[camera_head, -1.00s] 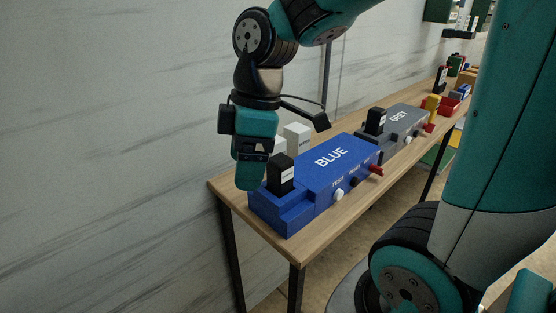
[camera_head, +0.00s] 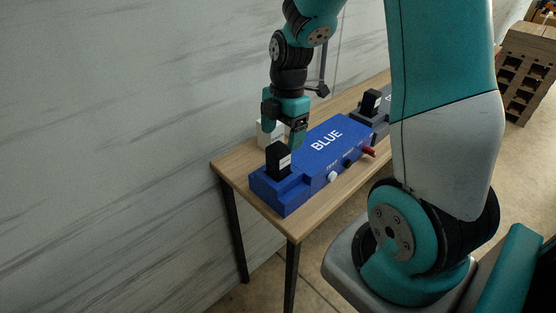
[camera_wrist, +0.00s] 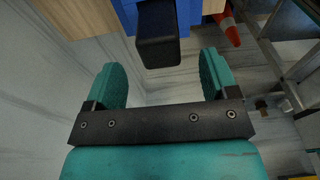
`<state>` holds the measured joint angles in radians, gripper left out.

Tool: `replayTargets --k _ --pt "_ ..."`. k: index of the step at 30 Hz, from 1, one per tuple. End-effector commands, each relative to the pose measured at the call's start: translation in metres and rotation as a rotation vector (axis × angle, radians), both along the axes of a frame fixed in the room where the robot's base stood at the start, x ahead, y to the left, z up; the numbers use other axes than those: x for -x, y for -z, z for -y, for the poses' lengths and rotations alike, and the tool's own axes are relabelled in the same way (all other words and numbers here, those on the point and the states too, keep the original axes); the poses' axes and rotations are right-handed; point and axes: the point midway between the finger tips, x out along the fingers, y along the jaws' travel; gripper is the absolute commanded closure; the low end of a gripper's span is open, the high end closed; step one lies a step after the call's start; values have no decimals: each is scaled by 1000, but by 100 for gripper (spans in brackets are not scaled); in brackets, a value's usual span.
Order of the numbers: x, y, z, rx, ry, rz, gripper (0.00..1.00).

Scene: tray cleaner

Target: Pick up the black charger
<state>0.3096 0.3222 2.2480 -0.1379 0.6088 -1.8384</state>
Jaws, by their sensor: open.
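A black charger (camera_head: 278,160) with a white label stands upright in the near left end of the blue station marked BLUE (camera_head: 327,140). My gripper (camera_head: 284,134) is open and empty, pointing down just above and behind that charger in the head view. In the wrist view, the two teal fingers (camera_wrist: 161,62) are spread wide. The dark end of the charger (camera_wrist: 157,38) shows between and beyond the fingertips, touching neither. The charger's lower part and the depth gap to the fingers cannot be judged there. Another black charger (camera_head: 370,102) stands on the grey station (camera_head: 379,123).
A white block (camera_head: 268,136) stands behind the blue station, partly hidden by my gripper. The wooden table (camera_head: 238,168) has a narrow bare strip at its left end. The wall is close behind. An orange cone (camera_wrist: 228,28) shows in the wrist view.

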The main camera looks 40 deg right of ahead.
Motion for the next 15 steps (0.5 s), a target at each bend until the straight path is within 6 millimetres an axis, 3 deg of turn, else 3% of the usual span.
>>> replayTargets --k 9,15 --pt "0 25 -5 -2 0 -3 20" --pt "0 54 -12 -2 -1 -5 20"
